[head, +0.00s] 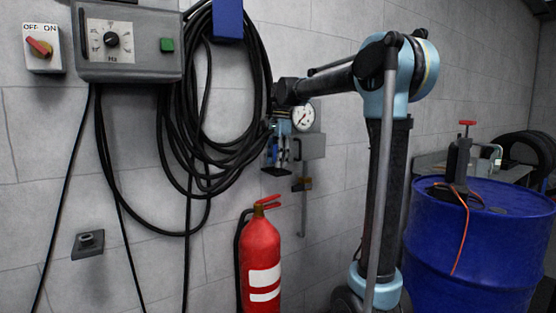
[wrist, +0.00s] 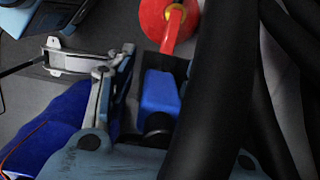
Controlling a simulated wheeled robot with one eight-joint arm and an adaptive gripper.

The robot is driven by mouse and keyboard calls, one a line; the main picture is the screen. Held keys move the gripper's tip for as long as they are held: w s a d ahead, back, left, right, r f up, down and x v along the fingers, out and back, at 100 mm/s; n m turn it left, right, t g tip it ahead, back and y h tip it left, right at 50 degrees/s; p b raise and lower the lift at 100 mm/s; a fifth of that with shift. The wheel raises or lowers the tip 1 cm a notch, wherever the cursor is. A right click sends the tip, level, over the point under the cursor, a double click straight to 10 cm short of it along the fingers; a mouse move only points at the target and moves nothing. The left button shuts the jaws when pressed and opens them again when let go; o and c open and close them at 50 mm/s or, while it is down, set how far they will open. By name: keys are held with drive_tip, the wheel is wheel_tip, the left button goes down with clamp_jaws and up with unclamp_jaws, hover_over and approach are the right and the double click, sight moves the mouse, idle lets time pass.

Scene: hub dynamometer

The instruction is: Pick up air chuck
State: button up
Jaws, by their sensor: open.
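I cannot pick out the air chuck with certainty. A slim grey hanging piece with a dark and brownish fitting (head: 302,184) is on the wall under a round gauge (head: 303,115), and I cannot tell whether it is the chuck. My gripper (head: 273,158) is open in front of the wall, pointing down, left of that fitting and beside the coiled hose. No object shows clearly held in it. In the wrist view its light-blue and grey parts fill the lower middle, around a blue block (wrist: 160,92). A silver jointed piece (wrist: 85,60) is left of them; its identity is unclear.
Thick black hose (head: 205,130) hangs in loops left of my gripper and crosses the wrist view (wrist: 215,90). A red fire extinguisher (head: 260,260) is below. A blue drum (head: 475,240) is right. A small bracket (head: 88,243) and control box (head: 128,42) are left.

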drive_tip(key=shift+c, duration=0.5)
clamp_jaws()
